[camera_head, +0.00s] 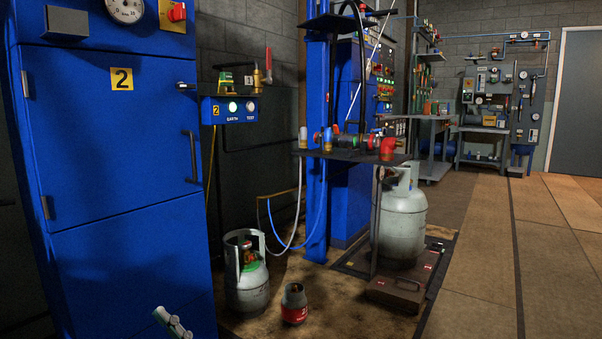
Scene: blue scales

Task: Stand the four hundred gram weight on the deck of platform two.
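No object that I can surely tell as the four hundred gram weight shows. A low brown platform (395,294) with small red labels is on the floor right of centre. A large grey gas cylinder (402,225) stands at its back. I cannot read a number on this platform. Yellow plates with a 2 are on the blue cabinet (110,160) at left and on the blue box (228,111) beside it. Neither gripper can be made out.
A dark shelf (350,155) with small fittings crosses the blue post (316,200). The tan floor (480,270) at right is clear.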

